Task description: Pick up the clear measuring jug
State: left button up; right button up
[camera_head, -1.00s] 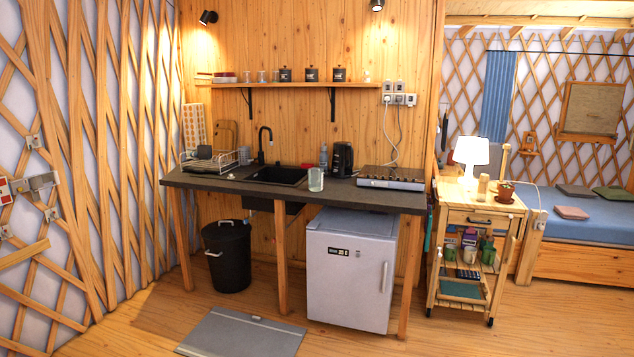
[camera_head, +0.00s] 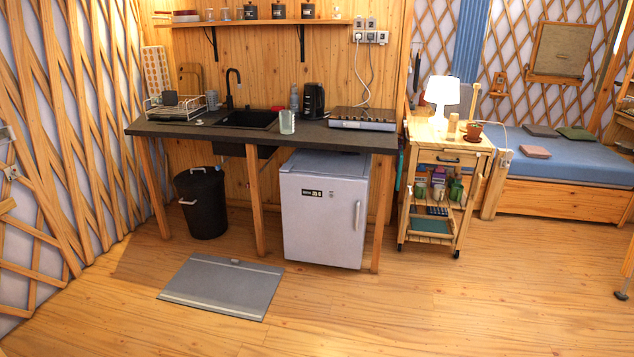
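The clear measuring jug (camera_head: 287,122) stands upright on the dark countertop (camera_head: 330,138), near its front edge. It is just right of the black sink (camera_head: 247,119) and in front of the black kettle (camera_head: 313,101). Nothing covers it. Neither of my grippers shows in the head view.
A white mini fridge (camera_head: 322,210) and a black bin (camera_head: 201,202) stand under the counter. A grey mat (camera_head: 221,286) lies on the floor in front. A dish rack (camera_head: 182,107) and a hob (camera_head: 362,118) sit on the counter. A wooden trolley (camera_head: 447,157) stands right.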

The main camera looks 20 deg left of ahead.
aim_at(287, 117)
jog(key=i+j, duration=0.55)
jog(key=i, duration=0.25)
